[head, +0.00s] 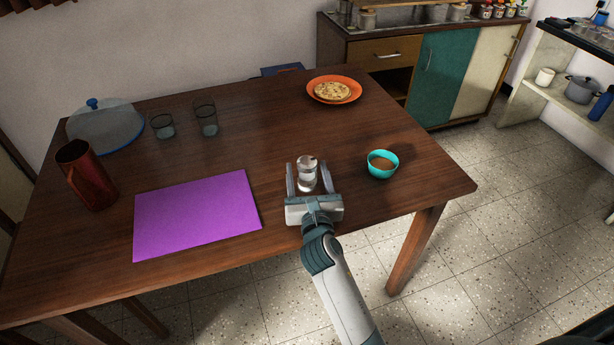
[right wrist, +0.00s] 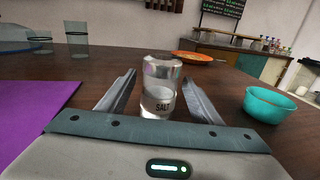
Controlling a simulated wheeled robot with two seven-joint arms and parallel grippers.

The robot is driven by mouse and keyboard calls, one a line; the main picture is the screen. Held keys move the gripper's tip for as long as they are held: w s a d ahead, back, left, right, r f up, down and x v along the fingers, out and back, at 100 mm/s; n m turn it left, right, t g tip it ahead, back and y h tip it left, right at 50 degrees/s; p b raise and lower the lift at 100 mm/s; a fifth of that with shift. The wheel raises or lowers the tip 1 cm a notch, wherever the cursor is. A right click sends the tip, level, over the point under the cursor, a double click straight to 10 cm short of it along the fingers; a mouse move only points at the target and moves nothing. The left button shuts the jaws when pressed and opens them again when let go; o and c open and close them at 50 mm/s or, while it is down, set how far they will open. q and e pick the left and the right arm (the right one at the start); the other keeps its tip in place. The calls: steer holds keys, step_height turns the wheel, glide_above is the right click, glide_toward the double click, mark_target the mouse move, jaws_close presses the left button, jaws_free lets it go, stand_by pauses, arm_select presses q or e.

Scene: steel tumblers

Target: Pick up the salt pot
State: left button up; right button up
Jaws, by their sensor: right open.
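In the right wrist view the salt pot (right wrist: 161,88) shows a "SALT" label. My right gripper (head: 307,170) is open, with one finger on each side of the pot. In the right wrist view both fingers (right wrist: 160,92) show, with gaps visible between them and the pot. My left gripper is not in view.
A teal bowl (head: 382,164) with brown contents stands close to the right of the gripper. A purple mat (head: 195,215) lies to the left. An orange plate (head: 334,89) with flatbread, two glasses (head: 206,119), a dark red jug (head: 86,175) and a clear dome (head: 105,127) stand farther off.

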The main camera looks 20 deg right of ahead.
mark_target(307, 161)
steer(key=c, duration=1.2)
steer(key=shift+r, duration=0.85)
step_height(307, 161, up, 3)
steer(key=shift+f+p, duration=0.15)
steer(key=shift+p, duration=0.45)
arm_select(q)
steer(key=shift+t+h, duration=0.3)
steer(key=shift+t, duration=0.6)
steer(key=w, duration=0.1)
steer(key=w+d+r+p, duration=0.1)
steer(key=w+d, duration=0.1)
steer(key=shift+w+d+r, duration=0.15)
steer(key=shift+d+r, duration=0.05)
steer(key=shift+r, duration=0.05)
arm_select(e)
steer(key=d+r, duration=0.2)
steer(key=d, duration=0.1)
steer(key=s+d+r, duration=0.1)
steer(key=d+r, duration=0.1)
steer(key=d, duration=0.2)
steer(key=s+d+r, duration=0.1)
steer(key=d+r, duration=0.1)
steer(key=d, duration=0.2)
steer(key=shift+s+d+r, duration=0.1)
steer(key=shift+d+r, duration=0.15)
steer(key=shift+r, duration=0.1)
